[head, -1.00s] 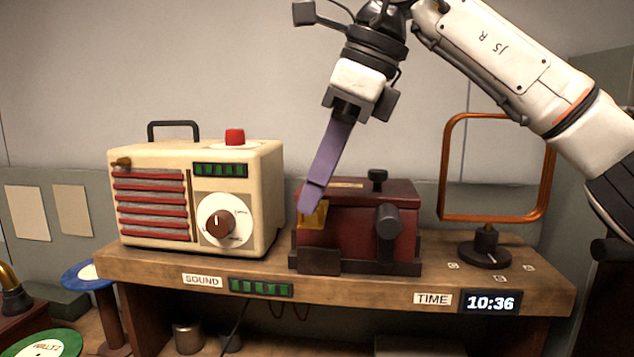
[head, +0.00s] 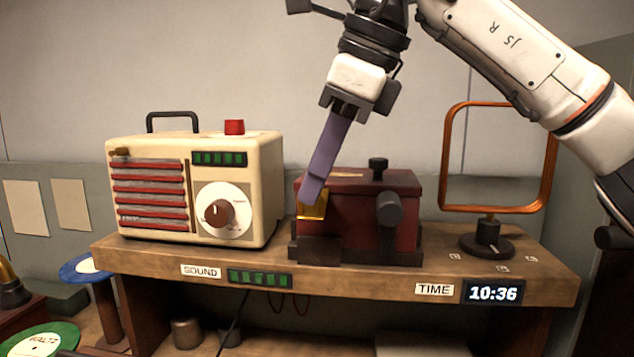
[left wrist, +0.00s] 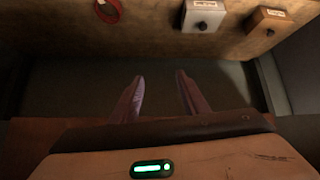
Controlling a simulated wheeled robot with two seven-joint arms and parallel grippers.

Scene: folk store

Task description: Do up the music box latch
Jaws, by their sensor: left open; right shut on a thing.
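The music box (head: 355,222) is a dark red box with a black knob on its lid and a dark crank knob on its front. It stands on the wooden shelf. The brass latch (head: 318,208) is on its front at the left. My right gripper (head: 312,192) comes down from above with its purple fingers at the latch and is shut on it; the fingers hide part of the latch. My left gripper is outside the head view. In the left wrist view my left gripper (left wrist: 160,82) is open, its two purple fingers apart with nothing between them.
A cream radio (head: 195,188) stands left of the music box. An orange loop on a black base (head: 487,240) stands to its right. The shelf (head: 365,283) carries SOUND and TIME labels and a clock reading 10:36. Records on stands (head: 40,342) are at lower left.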

